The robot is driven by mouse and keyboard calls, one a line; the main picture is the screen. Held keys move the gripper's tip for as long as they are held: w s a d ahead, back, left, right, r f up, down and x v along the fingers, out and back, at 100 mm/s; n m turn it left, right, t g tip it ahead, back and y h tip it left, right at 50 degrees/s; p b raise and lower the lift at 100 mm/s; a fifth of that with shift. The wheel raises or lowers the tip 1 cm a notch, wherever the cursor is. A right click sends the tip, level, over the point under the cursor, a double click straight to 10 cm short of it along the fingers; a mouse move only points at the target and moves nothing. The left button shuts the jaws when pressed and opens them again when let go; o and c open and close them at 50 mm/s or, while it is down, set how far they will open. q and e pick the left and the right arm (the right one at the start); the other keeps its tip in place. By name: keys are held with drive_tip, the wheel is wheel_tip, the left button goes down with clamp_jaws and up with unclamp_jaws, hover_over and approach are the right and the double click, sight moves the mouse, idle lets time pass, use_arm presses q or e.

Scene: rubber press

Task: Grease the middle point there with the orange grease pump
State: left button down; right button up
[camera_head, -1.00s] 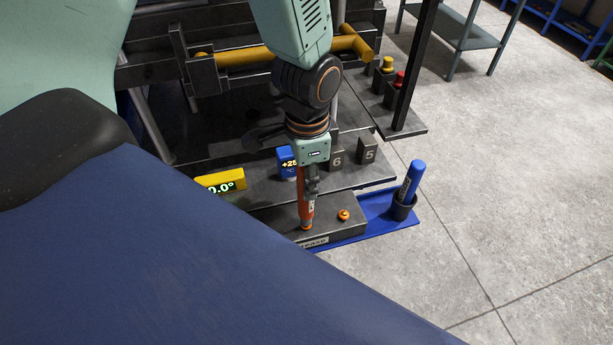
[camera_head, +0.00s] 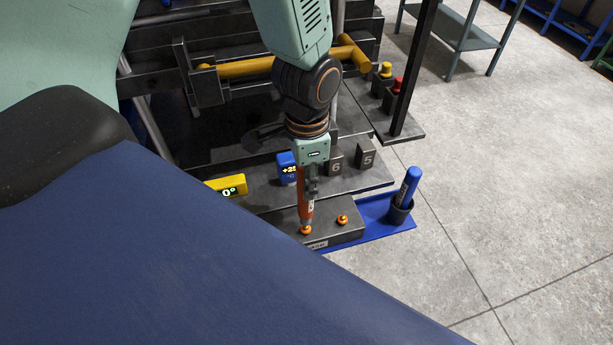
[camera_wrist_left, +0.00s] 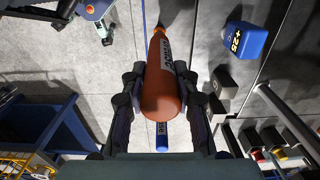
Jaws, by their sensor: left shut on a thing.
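My left gripper (camera_head: 309,184) is shut on the orange grease pump (camera_head: 305,206) and holds it roughly upright, tip down. The pump also fills the middle of the left wrist view (camera_wrist_left: 162,85), between the two fingers. Its lower end is at an orange grease point (camera_head: 306,230) on the dark block (camera_head: 330,235); I cannot tell if they touch. Another orange grease point (camera_head: 342,219) stands free to its right on the same block. Any point further left is hidden by the blue body part in front. My right gripper is not in view.
Behind stand a yellow display (camera_head: 228,186), a blue display (camera_head: 286,168), and dark blocks marked 6 (camera_head: 335,163) and 5 (camera_head: 365,155). Open floor lies to the right.

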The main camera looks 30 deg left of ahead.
use_arm(q)
wheel_tip(320, 180, up, 4)
drive_tip(key=p, duration=0.2)
drive_tip(key=shift+w+f+p, duration=0.1)
drive_tip(key=shift+f+p, duration=0.1)
drive_tip(key=shift+p, duration=0.2)
drive_tip(key=shift+r, duration=0.6)
drive_tip(key=shift+f, duration=0.1)
